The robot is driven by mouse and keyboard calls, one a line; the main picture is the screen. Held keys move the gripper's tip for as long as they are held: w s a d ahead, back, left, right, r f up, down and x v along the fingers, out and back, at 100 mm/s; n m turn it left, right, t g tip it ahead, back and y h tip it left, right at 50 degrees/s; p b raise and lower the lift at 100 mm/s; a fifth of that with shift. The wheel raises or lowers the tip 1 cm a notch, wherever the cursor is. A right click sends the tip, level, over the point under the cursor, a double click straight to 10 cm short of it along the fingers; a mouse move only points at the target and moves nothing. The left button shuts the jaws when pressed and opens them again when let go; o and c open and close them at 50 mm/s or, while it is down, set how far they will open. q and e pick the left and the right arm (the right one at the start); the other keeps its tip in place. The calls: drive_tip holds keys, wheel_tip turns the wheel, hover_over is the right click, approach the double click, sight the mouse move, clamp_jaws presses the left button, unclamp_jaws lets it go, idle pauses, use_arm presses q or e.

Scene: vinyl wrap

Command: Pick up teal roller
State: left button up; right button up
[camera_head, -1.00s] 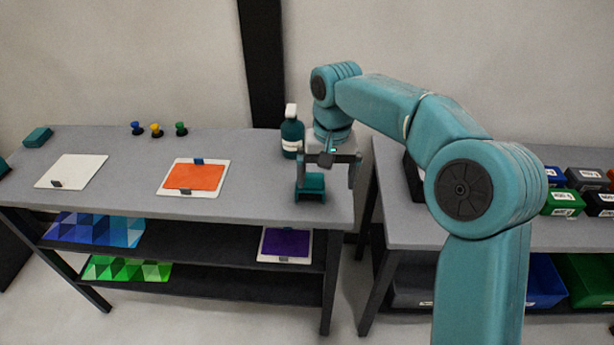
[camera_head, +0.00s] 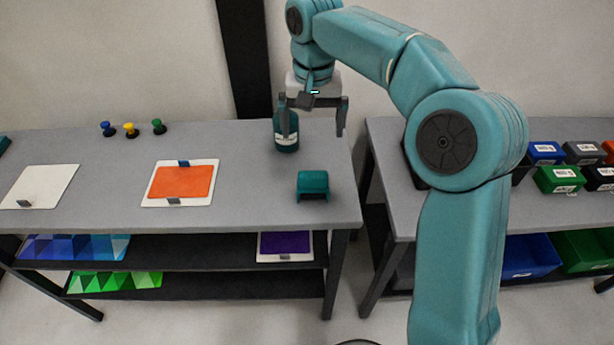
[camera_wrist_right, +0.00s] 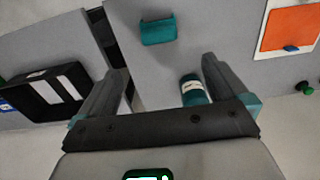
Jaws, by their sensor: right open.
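The teal roller (camera_head: 312,184), a small block-like piece with a rounded top, rests near the right end of the grey table. It also shows in the right wrist view (camera_wrist_right: 158,30), beyond the fingertips. My right gripper (camera_head: 313,126) is open and empty. It hangs above and behind the roller in the head view, apart from it. My left gripper is not in view.
A teal bottle (camera_head: 285,142) stands by the right gripper's left finger. An orange sheet on a white board (camera_head: 182,182), a white board (camera_head: 40,187) and several knobs (camera_head: 130,130) lie leftward. A second table (camera_head: 400,215) with bins (camera_head: 560,179) is at right.

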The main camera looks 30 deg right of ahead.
sight(314, 176)
drive_tip(key=f, duration=1)
drive_tip(key=shift+s+d+f, duration=0.15)
drive_tip(key=shift+s+f, duration=0.05)
drive_tip(key=shift+f, duration=0.1)
wheel_tip(314, 176, down, 4)
drive_tip(key=shift+s+f, duration=0.1)
drive_tip(key=shift+f, duration=0.45)
drive_tip(key=shift+r, duration=0.1)
drive_tip(key=c, duration=1)
